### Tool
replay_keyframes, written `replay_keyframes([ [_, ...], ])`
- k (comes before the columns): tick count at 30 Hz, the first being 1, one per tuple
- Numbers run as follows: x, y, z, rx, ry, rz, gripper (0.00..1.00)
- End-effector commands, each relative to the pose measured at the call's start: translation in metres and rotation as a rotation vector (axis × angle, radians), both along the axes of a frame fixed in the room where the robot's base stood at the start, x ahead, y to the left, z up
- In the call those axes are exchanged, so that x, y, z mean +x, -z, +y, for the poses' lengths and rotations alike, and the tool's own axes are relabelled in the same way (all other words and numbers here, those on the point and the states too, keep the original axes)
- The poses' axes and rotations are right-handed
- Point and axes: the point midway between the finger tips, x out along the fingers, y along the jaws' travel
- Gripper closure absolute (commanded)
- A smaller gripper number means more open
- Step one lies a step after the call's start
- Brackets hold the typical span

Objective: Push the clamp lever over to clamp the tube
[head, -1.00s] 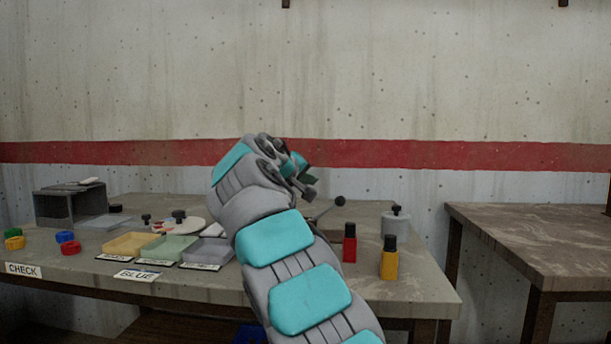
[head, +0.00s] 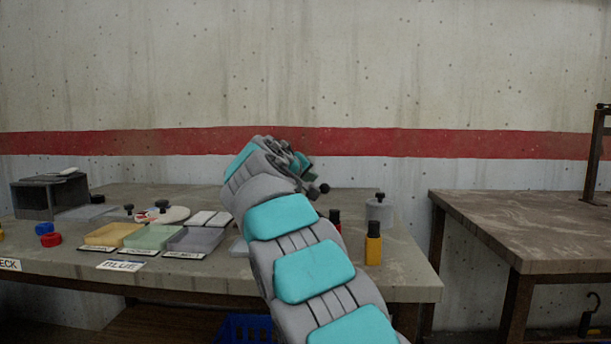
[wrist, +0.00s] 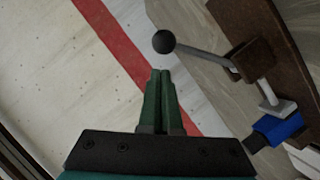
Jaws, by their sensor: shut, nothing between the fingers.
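The clamp lever shows in the wrist view as a grey rod (wrist: 205,54) with a black ball knob (wrist: 164,42), running from a brown block (wrist: 252,60). My gripper (wrist: 160,72) has its two green fingers shut together and empty. In the picture its tips lie just below the knob; I cannot tell whether they touch it. A short grey bar (wrist: 274,102) and a blue piece (wrist: 276,129) sit below the block; I cannot make out the tube for certain. In the head view the knob (head: 324,188) shows just right of my gripper (head: 303,163), and my arm hides the clamp.
The bench (head: 400,270) holds yellow, green and grey trays left of my arm.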

Motion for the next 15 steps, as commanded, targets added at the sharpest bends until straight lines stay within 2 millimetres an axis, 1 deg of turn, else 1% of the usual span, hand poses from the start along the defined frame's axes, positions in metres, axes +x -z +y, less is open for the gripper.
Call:
replay_keyframes([
  [6, -0.0019, 0.0078, -0.0061, -0.001, 0.0, 0.004, 1.0],
  [15, -0.0024, 0.0081, -0.0071, 0.001, -0.001, 0.001, 1.0],
])
